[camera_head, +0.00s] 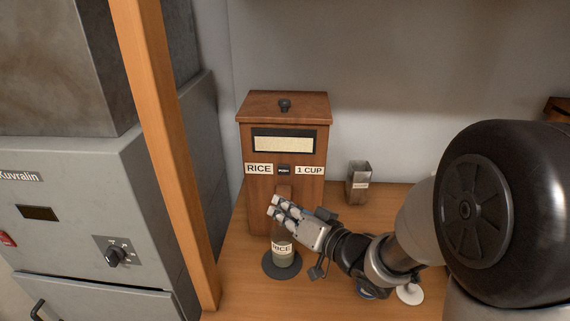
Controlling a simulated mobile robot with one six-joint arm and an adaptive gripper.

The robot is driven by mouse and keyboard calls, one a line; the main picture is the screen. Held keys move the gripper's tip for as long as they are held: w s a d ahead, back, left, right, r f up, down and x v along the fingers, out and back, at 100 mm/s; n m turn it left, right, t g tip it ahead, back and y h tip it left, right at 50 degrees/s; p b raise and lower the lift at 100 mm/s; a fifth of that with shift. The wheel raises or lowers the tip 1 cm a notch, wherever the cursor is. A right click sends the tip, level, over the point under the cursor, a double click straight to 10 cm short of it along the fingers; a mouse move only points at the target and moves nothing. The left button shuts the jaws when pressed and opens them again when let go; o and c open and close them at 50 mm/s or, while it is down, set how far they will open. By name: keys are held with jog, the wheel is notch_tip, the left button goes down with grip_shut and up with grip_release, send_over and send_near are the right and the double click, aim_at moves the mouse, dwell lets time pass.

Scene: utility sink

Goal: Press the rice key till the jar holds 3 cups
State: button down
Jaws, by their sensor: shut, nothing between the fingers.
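A brown wooden rice dispenser (287,135) with a dark knob on its lid stands on the wooden counter. A window near its top shows pale rice. Labels read RICE and 1 CUP, with a small dark PUSH key (284,170) between them. A jar (283,249) labelled RICE stands on a dark round base below the spout. Its upper part is hidden by my gripper, and its fill level is hard to tell. My gripper (274,206) is shut and empty, in front of the dispenser, below the PUSH key and above the jar.
A small glass container (359,183) with a label stands right of the dispenser. A white round object (410,293) lies near my arm. A wooden post (165,150) and a grey appliance (85,215) stand at left. Counter between dispenser and post is clear.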

aim_at(284, 170)
jog(key=shift+w, duration=0.1)
jog(key=shift+w+d+p, duration=0.15)
jog(key=shift+w+p, duration=0.45)
jog(key=shift+w, duration=3.7)
jog(key=shift+w+r, duration=0.1)
jog(key=shift+w, duration=0.35)
jog(key=shift+w+p, duration=0.35)
jog(key=shift+s, duration=0.8)
jog(key=shift+s, duration=0.1)
